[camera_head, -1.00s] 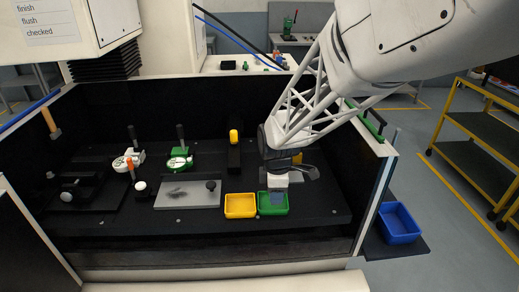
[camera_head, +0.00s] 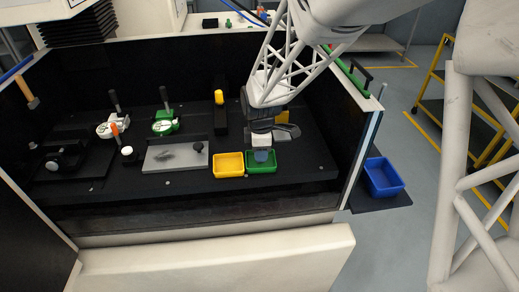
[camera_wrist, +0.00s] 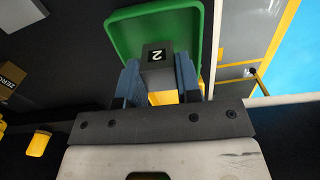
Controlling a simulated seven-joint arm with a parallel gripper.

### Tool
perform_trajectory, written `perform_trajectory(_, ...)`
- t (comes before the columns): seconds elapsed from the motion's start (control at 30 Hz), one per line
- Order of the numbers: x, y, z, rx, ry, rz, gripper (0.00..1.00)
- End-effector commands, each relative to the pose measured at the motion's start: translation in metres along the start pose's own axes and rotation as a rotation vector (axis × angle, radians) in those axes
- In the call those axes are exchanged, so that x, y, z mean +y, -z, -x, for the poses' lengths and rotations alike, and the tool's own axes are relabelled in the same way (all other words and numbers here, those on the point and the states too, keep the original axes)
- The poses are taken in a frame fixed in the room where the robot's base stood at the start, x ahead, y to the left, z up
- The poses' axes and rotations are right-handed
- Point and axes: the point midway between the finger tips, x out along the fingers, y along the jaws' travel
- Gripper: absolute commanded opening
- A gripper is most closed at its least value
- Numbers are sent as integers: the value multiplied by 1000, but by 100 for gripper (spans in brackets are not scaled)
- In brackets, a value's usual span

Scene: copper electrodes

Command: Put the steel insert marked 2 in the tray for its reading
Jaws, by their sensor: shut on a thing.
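The steel insert (camera_wrist: 157,55) is a grey block with a black label reading 2. It shows in the wrist view between the two blue fingers of my gripper (camera_wrist: 160,78), which is shut on it. A green tray (camera_wrist: 115,35) lies behind the insert and fingers in that view. In the head view my gripper (camera_head: 262,156) points down over the green tray (camera_head: 281,166), with the fingertips at or inside its rim. The insert is hidden there by the gripper. I cannot tell whether it touches the tray floor.
A yellow tray (camera_head: 229,171) stands left of the green one. A grey plate (camera_head: 176,155), a green dial gauge (camera_head: 165,122) and a white dial gauge (camera_head: 113,124) are farther left. A block labelled ZERO (camera_wrist: 10,79) is at the wrist view's left. A blue bin (camera_head: 382,178) sits outside the right wall.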

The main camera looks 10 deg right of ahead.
Motion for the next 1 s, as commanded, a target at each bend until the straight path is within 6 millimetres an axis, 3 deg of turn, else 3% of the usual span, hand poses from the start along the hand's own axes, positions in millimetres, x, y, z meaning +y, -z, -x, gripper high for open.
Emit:
perform_trajectory(0.13,0,0,-10,0,0,0,0)
perform_trajectory(0.57,0,0,-13,0,0,0,0)
perform_trajectory(0.6,0,0,-14,0,0,0,33)
perform_trajectory(0.73,0,0,-13,0,0,0,53)
perform_trajectory(0.77,0,0,-13,0,0,0,57)
perform_trajectory(1.0,0,0,-13,0,0,0,57)
